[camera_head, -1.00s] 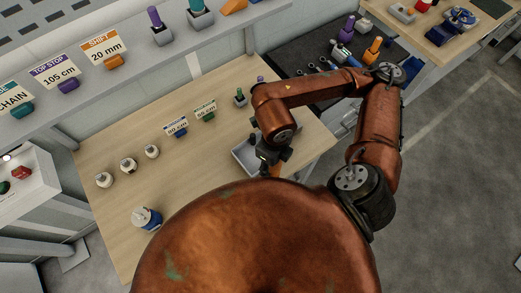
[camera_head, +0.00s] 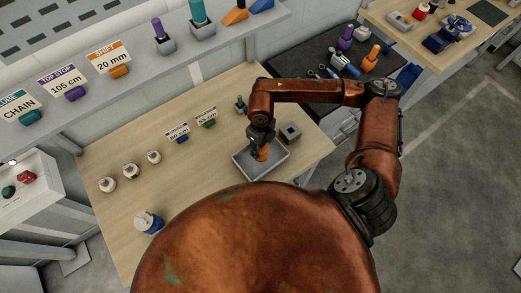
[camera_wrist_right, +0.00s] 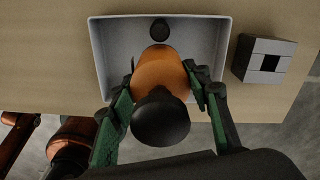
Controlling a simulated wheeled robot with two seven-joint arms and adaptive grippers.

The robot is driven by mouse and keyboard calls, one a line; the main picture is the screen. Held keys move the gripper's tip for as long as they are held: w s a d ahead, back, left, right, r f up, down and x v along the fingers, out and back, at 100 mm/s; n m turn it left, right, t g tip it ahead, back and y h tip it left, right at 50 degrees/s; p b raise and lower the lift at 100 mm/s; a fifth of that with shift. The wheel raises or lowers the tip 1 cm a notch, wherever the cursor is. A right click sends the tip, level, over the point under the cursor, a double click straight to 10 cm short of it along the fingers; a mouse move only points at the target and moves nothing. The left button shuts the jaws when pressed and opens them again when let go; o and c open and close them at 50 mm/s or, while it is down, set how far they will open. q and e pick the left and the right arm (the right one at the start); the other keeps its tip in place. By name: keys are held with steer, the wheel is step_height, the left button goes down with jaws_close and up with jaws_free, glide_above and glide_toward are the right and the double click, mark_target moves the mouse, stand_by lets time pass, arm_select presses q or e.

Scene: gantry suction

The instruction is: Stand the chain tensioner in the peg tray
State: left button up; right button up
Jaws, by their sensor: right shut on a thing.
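My right gripper (camera_head: 262,146) is shut on an orange piece (camera_head: 263,153), which I take to be the chain tensioner. In the right wrist view the orange piece (camera_wrist_right: 160,72) has a dark rounded end toward the camera, and both green-sided fingers of the gripper (camera_wrist_right: 162,88) lie against its sides. The grey tray (camera_head: 274,163) is under the piece; it also shows in the right wrist view (camera_wrist_right: 205,42). A dark round peg or spot (camera_wrist_right: 159,29) shows inside the tray. Whether the piece touches the tray floor is hidden. My left gripper is out of view.
A grey block with a square hole (camera_head: 290,132) stands right of the tray. A small green-topped item (camera_head: 240,104) and two label cards stand behind. White knobbed pieces (camera_head: 130,171) and a blue-white piece (camera_head: 149,222) are at left. The table's middle is clear.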

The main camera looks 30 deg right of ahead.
step_height(320, 180, down, 3)
steer(key=shift+r+p, duration=0.1)
steer(key=shift+p, duration=0.35)
steer(key=shift+f, duration=0.25)
steer(key=o, duration=1.6)
steer(key=shift+o, duration=0.2)
steer(key=shift+r, duration=0.15)
steer(key=shift+r, duration=0.3)
step_height(320, 180, up, 10)
steer(key=shift+r+b, duration=0.2)
steer(key=shift+b, duration=0.7)
steer(key=shift+r, duration=0.55)
